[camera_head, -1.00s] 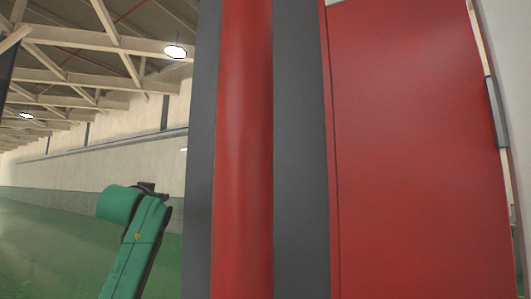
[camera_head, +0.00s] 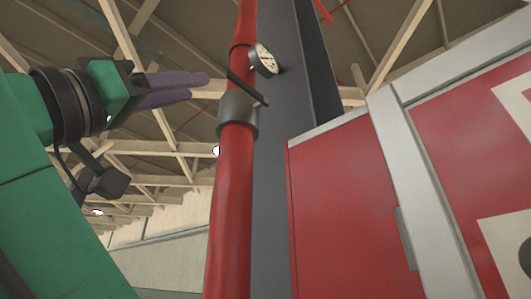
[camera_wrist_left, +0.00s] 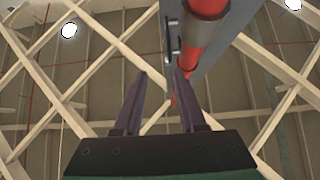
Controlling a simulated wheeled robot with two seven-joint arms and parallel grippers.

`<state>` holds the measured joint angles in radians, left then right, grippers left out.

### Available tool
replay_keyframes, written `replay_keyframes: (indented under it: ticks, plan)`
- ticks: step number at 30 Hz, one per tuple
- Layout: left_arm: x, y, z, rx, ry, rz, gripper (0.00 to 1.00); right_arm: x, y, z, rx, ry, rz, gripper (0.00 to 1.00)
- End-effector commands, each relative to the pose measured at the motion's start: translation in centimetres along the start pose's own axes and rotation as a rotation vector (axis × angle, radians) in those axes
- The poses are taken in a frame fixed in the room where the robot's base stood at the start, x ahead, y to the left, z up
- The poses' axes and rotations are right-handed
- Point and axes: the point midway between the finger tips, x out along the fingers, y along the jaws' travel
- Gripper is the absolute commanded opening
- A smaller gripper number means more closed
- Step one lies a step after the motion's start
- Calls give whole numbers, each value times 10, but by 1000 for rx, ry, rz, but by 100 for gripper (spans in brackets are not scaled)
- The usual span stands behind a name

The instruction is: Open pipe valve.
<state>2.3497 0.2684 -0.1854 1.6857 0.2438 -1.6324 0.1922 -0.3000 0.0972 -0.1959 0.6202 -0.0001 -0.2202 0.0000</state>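A red vertical pipe (camera_head: 231,205) carries a grey valve body (camera_head: 238,115) in the head view. A dark flat lever (camera_head: 247,88) slants across the pipe just above the valve body. My left gripper (camera_head: 202,88) has purple fingers and points right toward the pipe, with its tips just left of the lever, apparently apart from it. In the left wrist view, the gripper (camera_wrist_left: 160,73) is open, with nothing seen between its fingers. The pipe (camera_wrist_left: 206,8) shows there beyond the fingers, up and right; the lever is not clear in that view. My right gripper is not in view.
A round gauge (camera_head: 265,60) sits on the pipe above the lever. A dark grey column (camera_head: 272,170) stands right behind the pipe. A red cabinet (camera_head: 345,205) with a light frame fills the right side. Open air lies left of the pipe.

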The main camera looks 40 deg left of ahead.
Motion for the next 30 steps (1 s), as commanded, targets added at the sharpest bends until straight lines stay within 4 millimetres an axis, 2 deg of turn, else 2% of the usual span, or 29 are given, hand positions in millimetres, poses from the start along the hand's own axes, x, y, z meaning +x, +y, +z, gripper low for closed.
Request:
replay_keyframes:
  ticks: [2, 5, 12, 15, 18, 22, 29, 30]
  plan:
    - [6, 4, -4, -1, 3, 8, 40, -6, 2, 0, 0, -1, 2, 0]
    - [26, 3, -6, -1, -1, 6, 40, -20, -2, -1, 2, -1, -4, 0]
    - [93, 3, -8, 0, -3, 5, 40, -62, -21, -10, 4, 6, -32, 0]
    - [118, 3, -7, 0, -2, 6, 40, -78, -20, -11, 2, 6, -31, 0]
    - [135, 3, -6, 0, -1, 5, 40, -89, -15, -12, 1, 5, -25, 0]
    - [144, 3, -3, 0, 1, 5, 40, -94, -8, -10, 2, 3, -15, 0]
    - [144, 3, -1, 0, 1, 4, 40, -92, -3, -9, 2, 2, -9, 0]
    - [144, 3, -1, 0, 1, 4, 32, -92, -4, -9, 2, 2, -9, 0]
